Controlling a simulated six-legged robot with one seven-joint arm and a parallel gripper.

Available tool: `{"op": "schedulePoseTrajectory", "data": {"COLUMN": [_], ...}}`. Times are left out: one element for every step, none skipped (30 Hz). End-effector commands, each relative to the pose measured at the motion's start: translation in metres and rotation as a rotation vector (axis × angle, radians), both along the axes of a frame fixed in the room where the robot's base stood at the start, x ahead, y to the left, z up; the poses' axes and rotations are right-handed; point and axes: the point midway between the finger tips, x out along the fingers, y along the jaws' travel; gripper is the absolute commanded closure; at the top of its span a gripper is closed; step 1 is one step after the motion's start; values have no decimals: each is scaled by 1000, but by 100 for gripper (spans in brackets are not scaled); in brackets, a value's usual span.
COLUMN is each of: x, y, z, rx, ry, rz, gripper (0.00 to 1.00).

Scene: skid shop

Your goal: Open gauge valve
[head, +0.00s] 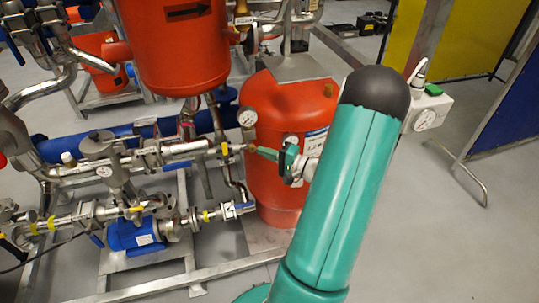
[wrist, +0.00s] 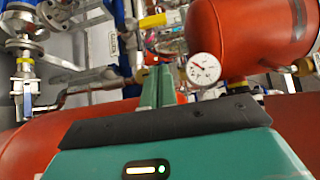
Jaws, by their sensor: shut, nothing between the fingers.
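A round white pressure gauge (head: 247,117) stands at the end of a steel pipe, in front of the lower red tank. In the wrist view the gauge (wrist: 203,68) is just right of my fingers. A yellow valve handle (head: 225,148) sits on the pipe left of the gauge; a yellow handle also shows in the wrist view (wrist: 152,20), but I cannot tell if it is the same one. My gripper (head: 259,150) is shut and empty, its green fingers near the brass pipe end below the gauge. In the wrist view the fingers (wrist: 158,72) are together. Contact is unclear.
The lower red tank (head: 284,110) stands close behind my gripper, and another red tank (head: 175,45) hangs above left. A blue pump (head: 136,235) and steel pipes fill the left. Grey floor is free at right, before a blue panel (head: 510,100).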

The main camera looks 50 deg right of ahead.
Motion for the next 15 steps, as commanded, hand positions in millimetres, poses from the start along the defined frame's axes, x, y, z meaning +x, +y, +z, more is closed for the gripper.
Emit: {"op": "schedulePoseTrajectory", "data": {"x": [11,17,25,30,36,45,50,56,60,63,65,68,71,73,75], "y": [3,5,6,8,9,11,12,13,18,23,27,31,34,37,40], "z": [0,0,0,0,0,0,0,0,0,0,0,0,0,0,0], "rx": [1,0,1,1,1,1,1,1,3,3,2,3,3,2,1], "ry": [0,0,-1,0,0,-1,0,0,0,1,1,2,1,0,0], "rz": [3,4,4,4,5,5,5,5,4,4,4,3,3,4,3], "gripper": [100,100,100,100,100,100,100,100,100,100,100,100,100,100,100]}}
